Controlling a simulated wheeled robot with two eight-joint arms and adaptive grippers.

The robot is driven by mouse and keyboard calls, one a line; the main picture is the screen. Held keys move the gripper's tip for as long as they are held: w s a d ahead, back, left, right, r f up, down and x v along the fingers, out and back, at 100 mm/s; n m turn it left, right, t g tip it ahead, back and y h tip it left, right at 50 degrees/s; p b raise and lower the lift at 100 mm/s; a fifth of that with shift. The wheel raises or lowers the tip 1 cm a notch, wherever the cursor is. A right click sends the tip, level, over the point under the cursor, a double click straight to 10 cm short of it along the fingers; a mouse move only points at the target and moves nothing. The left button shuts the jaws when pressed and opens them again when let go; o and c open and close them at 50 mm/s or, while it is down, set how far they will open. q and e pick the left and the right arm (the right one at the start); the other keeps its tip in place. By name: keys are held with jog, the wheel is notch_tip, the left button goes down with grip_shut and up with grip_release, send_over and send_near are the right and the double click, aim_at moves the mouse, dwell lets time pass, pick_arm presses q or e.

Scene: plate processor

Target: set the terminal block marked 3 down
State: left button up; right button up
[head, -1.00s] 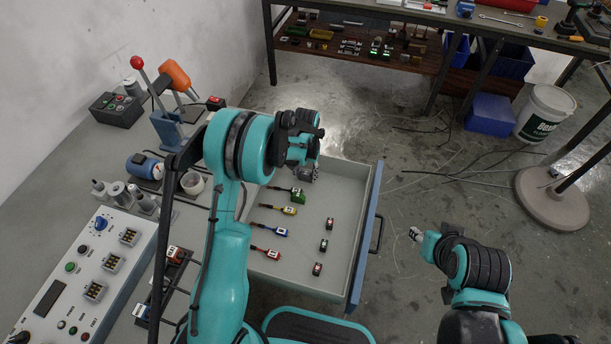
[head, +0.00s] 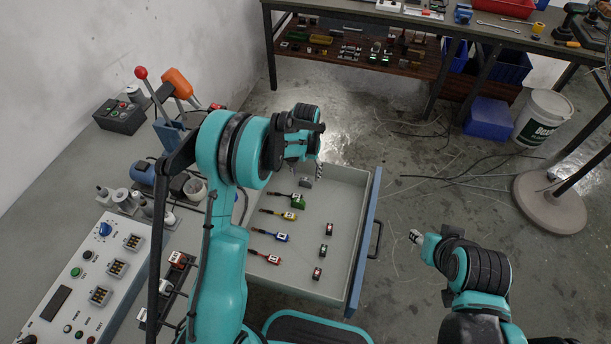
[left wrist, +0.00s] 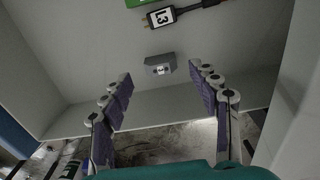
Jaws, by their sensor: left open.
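A small grey block (head: 306,183) with a white label sits near the far end of the open drawer (head: 335,192); I take it for the terminal block, though its mark is too small to read. It also shows in the left wrist view (left wrist: 160,66), apparently on the drawer floor, just beyond the fingertips. My left gripper (left wrist: 160,80) is open, its fingers to either side of the line to the block, with gaps showing. In the head view my left gripper (head: 316,168) hangs over the drawer's far end. My right gripper (head: 416,237) is outside the drawer; its jaws are unclear.
A black plug marked L3 (left wrist: 165,16) lies by a green block (head: 298,201). Yellow (head: 288,216), blue (head: 272,235) and red (head: 265,258) leads lie nearby. Three small dark blocks (head: 323,250) stand at the drawer's right. A control panel (head: 85,265) is at left.

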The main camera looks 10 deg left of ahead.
aim_at(305, 180)
pick_arm(q)
jog(key=s+r+t+p, duration=0.15)
jog(key=s+r, duration=0.35)
jog(key=r, duration=0.5)
jog(key=s+r+t+p, duration=0.15)
jog(key=s+r, duration=0.35)
jog(key=r, duration=0.6)
jog(key=s+a+r+t, duration=0.1)
jog(key=s+t, duration=0.3)
jog(key=s, duration=1.1)
jog(key=shift+s+a+r+b, duration=0.2)
jog(key=shift+s+r+b, duration=0.15)
jog(key=shift+r, duration=0.1)
